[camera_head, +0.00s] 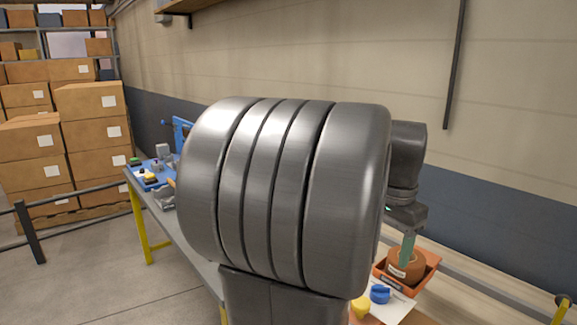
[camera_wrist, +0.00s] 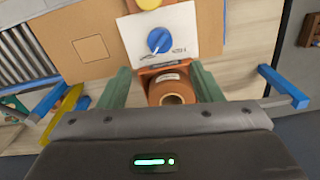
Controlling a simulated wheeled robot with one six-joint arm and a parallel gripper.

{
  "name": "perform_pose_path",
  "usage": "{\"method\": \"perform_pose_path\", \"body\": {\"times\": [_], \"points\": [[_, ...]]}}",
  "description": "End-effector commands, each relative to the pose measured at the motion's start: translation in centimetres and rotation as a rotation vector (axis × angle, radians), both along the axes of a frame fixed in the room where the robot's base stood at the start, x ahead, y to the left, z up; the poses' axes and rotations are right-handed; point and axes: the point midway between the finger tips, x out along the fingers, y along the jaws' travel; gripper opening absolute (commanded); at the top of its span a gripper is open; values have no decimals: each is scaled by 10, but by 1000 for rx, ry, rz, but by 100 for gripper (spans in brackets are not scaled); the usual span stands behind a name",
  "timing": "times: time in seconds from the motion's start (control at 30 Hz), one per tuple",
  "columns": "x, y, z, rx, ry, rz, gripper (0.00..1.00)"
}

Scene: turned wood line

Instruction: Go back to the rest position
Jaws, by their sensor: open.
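My gripper (camera_head: 408,250) is at the right in the head view, with one green finger showing over an orange bin (camera_head: 432,264). A brown turned wood piece (camera_head: 414,271) with a pale label sits in the bin. In the wrist view my gripper (camera_wrist: 160,72) is open, a green finger on each side. The brown piece (camera_wrist: 181,98), with a round hole in its top, appears between the fingers with gaps on both sides. I cannot tell how far above it the fingertips are. My large grey arm link hides much of the bench in the head view.
A blue clamp-like device (camera_head: 181,133) stands at the bench's far end. Shelves of cartons (camera_head: 92,112) stand at left. The wall runs behind the bench.

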Motion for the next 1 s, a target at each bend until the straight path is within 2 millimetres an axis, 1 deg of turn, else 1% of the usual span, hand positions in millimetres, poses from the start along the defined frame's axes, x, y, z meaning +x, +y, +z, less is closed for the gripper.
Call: {"method": "perform_pose_path", "body": {"times": [0.03, 0.17, 0.2, 0.83, 0.87, 1.0], "points": [[0, 0, 12, -2, -4, 0, 59], [0, 0, 36, -1, -3, 0, 59], [-1, 0, 20, 3, 5, 0, 59], [-1, 1, -108, 3, 7, 1, 59], [-1, 1, -110, 2, 4, 12, 59], [0, 0, -109, 0, 0, 130, 59]]}}
